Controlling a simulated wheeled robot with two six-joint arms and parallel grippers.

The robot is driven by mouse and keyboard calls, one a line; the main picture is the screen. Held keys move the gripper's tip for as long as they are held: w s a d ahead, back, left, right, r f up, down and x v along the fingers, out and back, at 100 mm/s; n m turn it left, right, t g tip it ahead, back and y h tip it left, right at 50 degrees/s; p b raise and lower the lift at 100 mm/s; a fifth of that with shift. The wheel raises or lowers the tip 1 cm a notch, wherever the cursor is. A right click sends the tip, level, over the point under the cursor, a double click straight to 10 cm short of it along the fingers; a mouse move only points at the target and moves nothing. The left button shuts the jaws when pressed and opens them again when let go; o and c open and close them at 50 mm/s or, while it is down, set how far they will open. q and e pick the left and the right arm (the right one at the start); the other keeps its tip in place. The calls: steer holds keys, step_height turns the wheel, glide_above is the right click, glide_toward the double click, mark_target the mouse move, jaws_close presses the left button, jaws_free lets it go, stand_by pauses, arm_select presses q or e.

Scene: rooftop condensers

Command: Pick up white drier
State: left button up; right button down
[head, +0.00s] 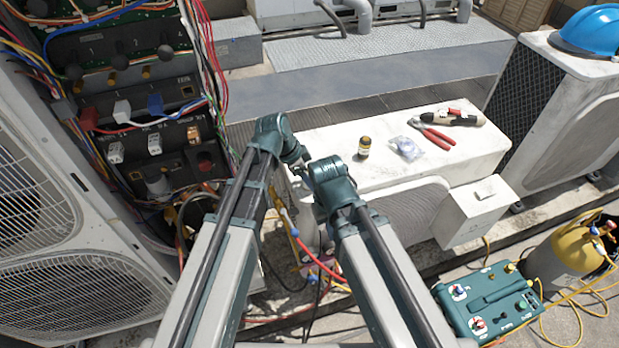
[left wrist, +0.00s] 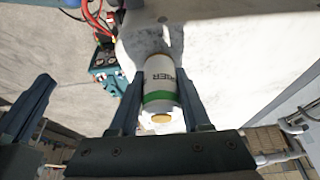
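The white drier (left wrist: 161,80) is a white cylinder with a green band, dark lettering and a small brass-coloured end fitting. It shows in the left wrist view between the two fingers of my left gripper (left wrist: 160,72). The fingertips are close along both its sides; whether they press on it I cannot tell. In the head view I cannot make out the drier, and my arms block the view around both grippers. My right gripper's fingers cannot be made out clearly in the head view; its wrist is beside my left one.
A white condenser (head: 400,178) carries a small brown bottle (head: 365,147), a clear bag (head: 406,147) and red-handled pliers (head: 434,133). A green case (head: 490,302) and a yellow cylinder (head: 573,247) with hoses stand at right. An open wired panel (head: 130,120) is at left.

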mark_target(309, 169)
arm_select(q)
jaws_close()
step_height(309, 169, up, 10)
steer(key=p, duration=1)
steer(key=shift+o, duration=0.6)
jaws_free()
jaws_close()
